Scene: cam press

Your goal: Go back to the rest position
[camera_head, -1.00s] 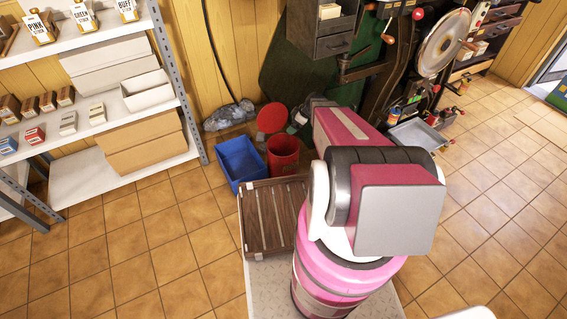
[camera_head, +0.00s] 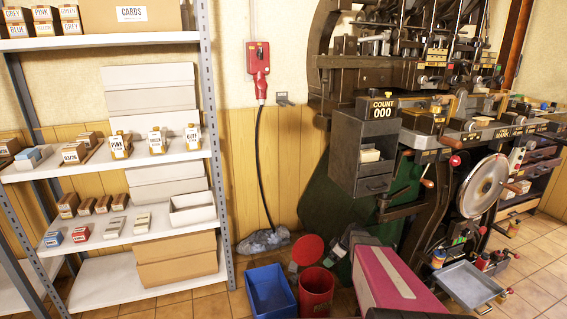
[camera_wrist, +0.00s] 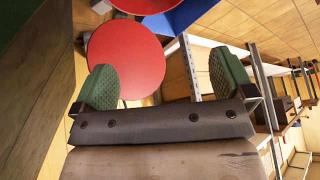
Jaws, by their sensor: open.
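My gripper (camera_wrist: 168,88) shows in the wrist view with its two green ridged finger pads wide apart and nothing between them. Beyond the pads is a round red lid (camera_wrist: 127,58), apart from them as far as I can tell. In the head view a pink part of my arm (camera_head: 395,280) reaches in at the bottom, below the press. My gripper is mostly hidden there; a small grey-green part shows beside the red lid (camera_head: 307,250).
A blue bin (camera_head: 269,290) and a red bin (camera_head: 316,290) stand on the floor near my arm. The dark press (camera_head: 450,170) with its flywheel (camera_head: 482,187) fills the right. A shelf rack (camera_head: 214,150) with boxes stands at left. A metal tray (camera_head: 468,284) sits low at right.

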